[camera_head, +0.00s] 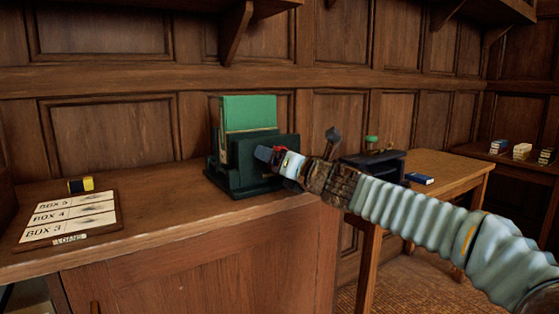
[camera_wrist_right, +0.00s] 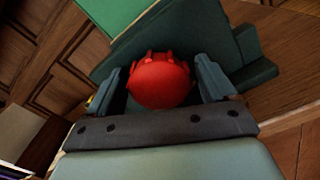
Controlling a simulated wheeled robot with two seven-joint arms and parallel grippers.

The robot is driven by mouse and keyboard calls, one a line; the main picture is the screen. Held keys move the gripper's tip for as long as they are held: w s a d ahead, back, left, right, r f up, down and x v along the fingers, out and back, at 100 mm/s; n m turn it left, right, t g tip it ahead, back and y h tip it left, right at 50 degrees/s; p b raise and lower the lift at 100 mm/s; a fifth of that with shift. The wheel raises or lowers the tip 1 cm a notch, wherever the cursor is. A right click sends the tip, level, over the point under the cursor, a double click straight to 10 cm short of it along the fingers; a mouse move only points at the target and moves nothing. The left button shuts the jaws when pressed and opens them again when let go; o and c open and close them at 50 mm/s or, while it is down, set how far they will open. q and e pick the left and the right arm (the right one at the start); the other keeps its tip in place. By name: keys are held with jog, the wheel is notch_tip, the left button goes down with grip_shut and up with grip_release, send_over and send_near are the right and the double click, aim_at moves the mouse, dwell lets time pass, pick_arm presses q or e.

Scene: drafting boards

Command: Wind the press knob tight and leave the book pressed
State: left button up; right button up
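A dark green press (camera_head: 262,182) stands on the wooden counter with a green book (camera_head: 247,113) upright in it. The book's green cover (camera_wrist_right: 103,14) also shows at the top of the right wrist view. The red press knob (camera_wrist_right: 160,82) is in the middle of that view, and only a sliver of red shows in the head view. My right gripper (camera_wrist_right: 160,75) has one finger on each side of the knob. The fingers look open, with narrow dark gaps beside the knob. Whether the book is squeezed cannot be told. My left gripper is out of view.
A board with box labels (camera_head: 70,218) and a yellow and black object (camera_head: 81,184) are at the counter's left. A lower table (camera_head: 450,171) at right holds a dark box (camera_head: 383,163) and a blue book (camera_head: 419,178). The counter between board and press is clear.

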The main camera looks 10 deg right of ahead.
jog(key=n, duration=0.8)
jog(key=shift+b, duration=0.35)
jog(key=c, duration=1)
jog(key=m, duration=0.2)
jog(key=shift+r+m, duration=0.1)
jog(key=shift+m, duration=0.2)
jog(key=shift+c, duration=0.2)
jog(key=m, duration=0.4)
jog(key=shift+p, duration=0.3)
jog(key=o, duration=1)
jog(key=shift+o, duration=0.2)
